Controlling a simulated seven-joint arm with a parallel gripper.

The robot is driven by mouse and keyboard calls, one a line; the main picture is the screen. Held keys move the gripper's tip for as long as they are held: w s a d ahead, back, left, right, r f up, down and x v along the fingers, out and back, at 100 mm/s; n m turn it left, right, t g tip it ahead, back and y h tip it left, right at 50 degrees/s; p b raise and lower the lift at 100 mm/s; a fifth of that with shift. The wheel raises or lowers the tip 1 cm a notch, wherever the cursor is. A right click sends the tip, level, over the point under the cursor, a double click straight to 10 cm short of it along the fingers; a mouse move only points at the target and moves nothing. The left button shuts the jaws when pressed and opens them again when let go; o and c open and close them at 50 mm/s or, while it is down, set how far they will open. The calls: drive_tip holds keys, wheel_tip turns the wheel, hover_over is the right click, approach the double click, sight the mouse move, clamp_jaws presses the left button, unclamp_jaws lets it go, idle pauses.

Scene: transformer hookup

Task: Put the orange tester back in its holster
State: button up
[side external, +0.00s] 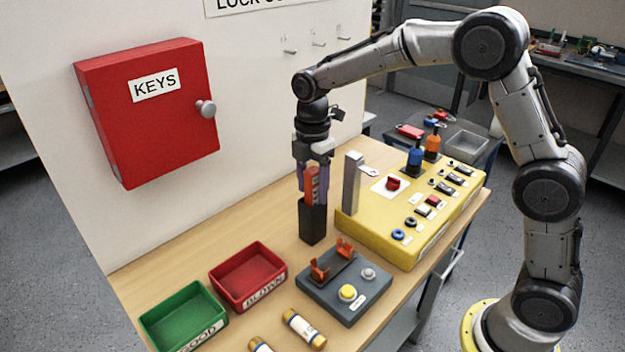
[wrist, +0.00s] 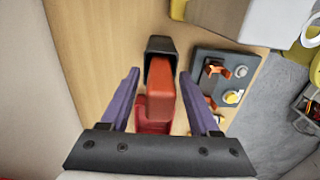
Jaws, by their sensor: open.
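The orange-red tester (side external: 312,185) stands upright in the black holster (side external: 313,222), its lower part hidden inside. The wrist view shows the tester (wrist: 163,88) from above with the holster rim (wrist: 160,45) around its far end. My gripper (side external: 313,172) is above the holster with its purple fingers on either side of the tester's upper part. In the wrist view my gripper (wrist: 163,90) is open, with a gap between each finger and the tester.
A yellow panel (side external: 400,240) with a grey post (side external: 352,183) stands right of the holster. A grey fuse block (side external: 345,290) is in front. Red (side external: 248,277) and green (side external: 183,318) bins sit at front left, near two fuses (side external: 303,328). A red key cabinet (side external: 150,115) hangs on the wall.

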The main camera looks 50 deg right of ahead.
wheel_tip(320, 180, up, 12)
drive_tip(key=shift+f, duration=0.15)
drive_tip(key=shift+r, duration=0.3)
drive_tip(key=shift+s+r, duration=0.2)
drive_tip(key=shift+s, duration=0.05)
drive_tip(key=s+d+r+m+t, duration=0.1)
drive_tip(key=s+m+t, duration=0.1)
drive_tip(key=s+m, duration=0.45)
drive_tip(key=s+d+r+m+t, duration=0.1)
drive_tip(key=s+d+r+m, duration=0.15)
drive_tip(key=s, duration=0.75)
drive_tip(key=s+f+m+t, duration=0.2)
drive_tip(key=s+f+m, duration=0.5)
drive_tip(key=s+m, duration=0.2)
drive_tip(key=shift+s+d+f+t, duration=0.15)
drive_tip(key=shift+s+d+t, duration=0.15)
drive_tip(key=shift+s, duration=1)
